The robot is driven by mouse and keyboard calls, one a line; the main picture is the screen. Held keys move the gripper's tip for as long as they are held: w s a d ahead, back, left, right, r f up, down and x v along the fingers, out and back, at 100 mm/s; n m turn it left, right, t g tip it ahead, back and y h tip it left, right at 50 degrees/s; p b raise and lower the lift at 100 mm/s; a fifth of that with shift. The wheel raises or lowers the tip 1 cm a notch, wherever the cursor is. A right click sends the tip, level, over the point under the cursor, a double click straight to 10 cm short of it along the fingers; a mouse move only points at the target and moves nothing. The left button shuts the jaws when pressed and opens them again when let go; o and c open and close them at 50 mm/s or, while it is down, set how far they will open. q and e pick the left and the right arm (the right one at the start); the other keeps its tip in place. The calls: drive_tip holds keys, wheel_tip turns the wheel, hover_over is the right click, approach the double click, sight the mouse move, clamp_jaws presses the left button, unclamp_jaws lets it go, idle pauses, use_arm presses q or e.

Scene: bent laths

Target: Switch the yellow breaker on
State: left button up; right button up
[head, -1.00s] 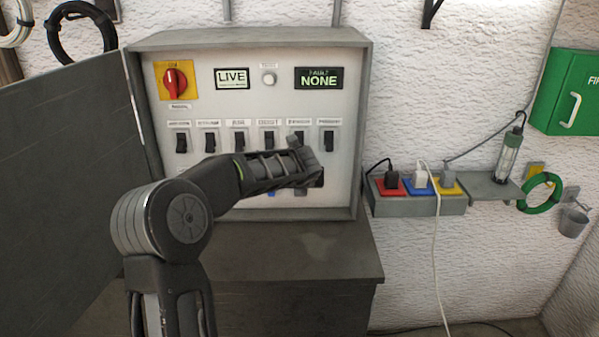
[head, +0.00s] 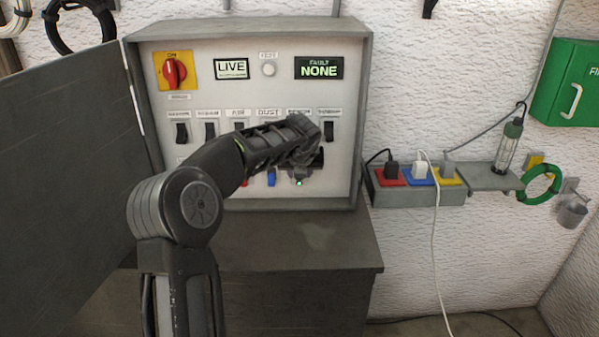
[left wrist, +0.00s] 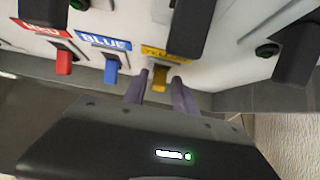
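The yellow breaker (left wrist: 160,82) sits under its yellow label in the left wrist view. My left gripper (left wrist: 160,76) is open, with one finger on each side of the yellow lever; I cannot tell whether they touch it. In the head view my left gripper and forearm (head: 268,147) cover the lower right of the grey panel (head: 240,34), hiding the yellow breaker. The yellow lever points downward in the wrist view, like the red and blue ones. My right gripper is out of view.
Red (left wrist: 64,63) and blue (left wrist: 111,72) breakers stand left of the yellow one. Black breakers (head: 182,133) line the row above. A red rotary switch (head: 174,72) is at upper left. Displays read LIVE (head: 231,69) and NONE (head: 319,68). The open door (head: 70,185) stands left.

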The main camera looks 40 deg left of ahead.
use_arm(q)
drive_tip(key=shift+o, duration=0.6)
drive_tip(key=shift+s+r, duration=0.1)
drive_tip(key=shift+r, duration=0.05)
drive_tip(key=b+v, duration=0.1)
drive_tip(key=v, duration=0.6)
drive_tip(key=shift+d+b, duration=0.2)
drive_tip(key=shift+b, duration=0.15)
drive_tip(key=shift+s+r, duration=0.1)
